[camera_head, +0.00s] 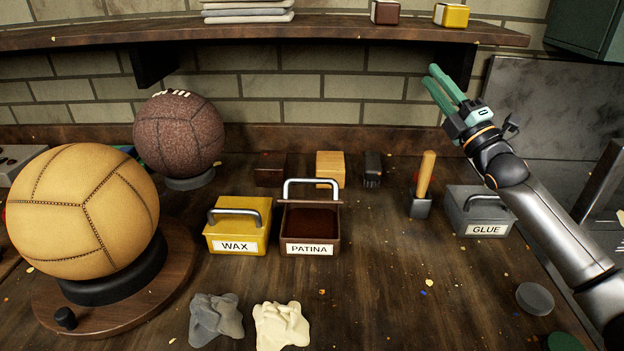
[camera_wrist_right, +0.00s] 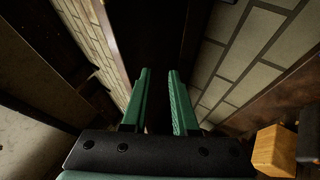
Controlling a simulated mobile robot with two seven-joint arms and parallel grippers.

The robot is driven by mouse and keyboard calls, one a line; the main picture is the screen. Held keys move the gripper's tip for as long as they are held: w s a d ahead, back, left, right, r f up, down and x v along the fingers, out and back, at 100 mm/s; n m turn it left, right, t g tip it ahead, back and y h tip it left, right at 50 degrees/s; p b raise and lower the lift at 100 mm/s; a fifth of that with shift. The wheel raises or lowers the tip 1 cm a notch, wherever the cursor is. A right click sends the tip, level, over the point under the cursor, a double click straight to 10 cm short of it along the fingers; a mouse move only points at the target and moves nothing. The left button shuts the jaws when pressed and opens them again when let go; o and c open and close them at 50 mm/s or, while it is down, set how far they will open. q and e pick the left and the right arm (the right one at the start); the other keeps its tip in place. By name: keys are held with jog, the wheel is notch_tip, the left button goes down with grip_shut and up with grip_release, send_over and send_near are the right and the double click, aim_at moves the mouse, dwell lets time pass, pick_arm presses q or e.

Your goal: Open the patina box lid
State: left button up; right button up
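The patina box (camera_head: 310,249) is a dark brown box with a white PATINA label, at the middle of the workbench. Its lid (camera_head: 328,203) stands raised at the back, seen nearly edge-on, with a grey metal handle (camera_head: 312,182) on top. The dark brown inside shows through the open top. My right gripper (camera_head: 432,75) is up and to the right of the box, well apart from it, by the wall under the shelf. Its green fingers are parted and empty; the gap also shows in the right wrist view (camera_wrist_right: 159,72). My left gripper is not in view.
A yellow WAX box (camera_head: 236,245) stands close left of the patina box. A grey GLUE box (camera_head: 480,218) and a wooden-handled tool (camera_head: 424,180) stand right. A tan ball (camera_head: 82,210) is on a round stand. A shelf (camera_head: 300,32) overhangs the back. Cloths lie in front.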

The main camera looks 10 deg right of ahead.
notch_tip(320, 180, down, 4)
jog(key=m+g+h, duration=0.2)
jog(key=m+g, duration=0.1)
jog(key=m, duration=0.1)
jog(key=n+g+y, duration=0.2)
jog(key=g+y, duration=0.6)
jog(key=g, duration=0.4)
send_near(317, 180)
jog(key=p+x, duration=0.2)
jog(key=x, duration=0.8)
jog(key=shift+a, duration=0.1)
jog(key=shift+w+a+f, duration=0.25)
jog(key=shift+w+a, duration=0.05)
jog(key=shift+a, duration=0.1)
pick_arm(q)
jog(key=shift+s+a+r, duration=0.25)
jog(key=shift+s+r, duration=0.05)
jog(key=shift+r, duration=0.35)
pick_arm(e)
jog(key=c, duration=0.4)
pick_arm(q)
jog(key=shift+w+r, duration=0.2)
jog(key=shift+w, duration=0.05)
pick_arm(e)
grip_shut()
